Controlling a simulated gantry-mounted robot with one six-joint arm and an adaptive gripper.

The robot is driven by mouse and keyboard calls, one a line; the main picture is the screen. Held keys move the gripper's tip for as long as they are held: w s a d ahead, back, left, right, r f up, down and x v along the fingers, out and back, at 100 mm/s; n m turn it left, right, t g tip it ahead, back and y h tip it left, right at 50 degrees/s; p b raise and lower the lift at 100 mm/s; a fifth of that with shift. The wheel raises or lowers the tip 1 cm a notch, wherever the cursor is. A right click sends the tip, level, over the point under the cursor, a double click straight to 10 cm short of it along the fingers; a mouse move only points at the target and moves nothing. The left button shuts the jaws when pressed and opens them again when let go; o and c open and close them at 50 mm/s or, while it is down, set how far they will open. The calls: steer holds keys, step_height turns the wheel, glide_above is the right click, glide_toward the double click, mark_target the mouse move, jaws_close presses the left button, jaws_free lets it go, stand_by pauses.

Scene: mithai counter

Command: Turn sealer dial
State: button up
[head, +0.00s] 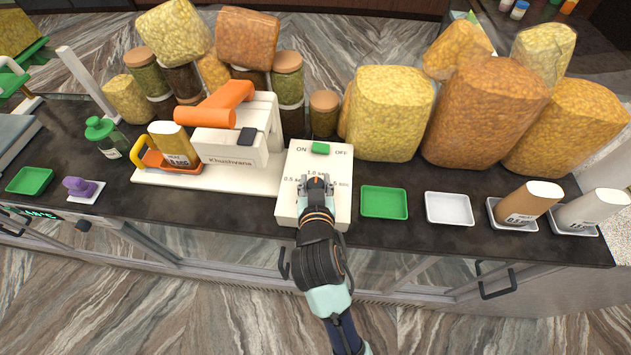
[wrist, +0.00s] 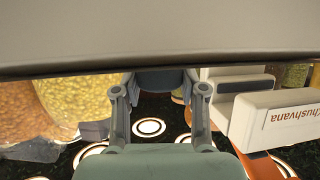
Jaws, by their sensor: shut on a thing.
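The sealer's pale control box (head: 290,210) stands on the dark counter, with ON and OFF marks beside a green switch (head: 320,148) and second marks around the dial's place. My gripper (head: 316,183) is over the middle of this box, shut on the dial. The dial is hidden beneath the gripper in the head view, so its pointing direction cannot be told. The wrist view shows my gripper's two fingers (wrist: 160,97) with a gap between them; no dial markings can be read there.
The white and orange sealer (head: 235,138) stands left of the box. A green tray (head: 384,202) and a white tray (head: 449,208) lie to the right. Large bags (head: 388,112) and several jars (head: 288,80) crowd the back. A purple stamp-like object (head: 78,187) sits at left.

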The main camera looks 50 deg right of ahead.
steer(key=o, duration=1.2)
steer(key=shift+c, duration=0.2)
steer(key=v, duration=1.2)
steer(key=w+a+r+n+t+y+p, duration=0.1)
steer(key=w+a+r+n+y+p, duration=0.1)
steer(key=a, duration=0.8)
steer(key=w+a+r+n+t+y+p, duration=0.2)
steer(key=a+r+n+y, duration=0.3)
steer(key=a, duration=0.5)
steer(key=w+n+y+p, duration=0.1)
steer(key=n+y, duration=0.1)
steer(key=shift+w+r+y, duration=0.2)
steer(key=shift+r+y, duration=0.05)
steer(key=shift+y, duration=0.15)
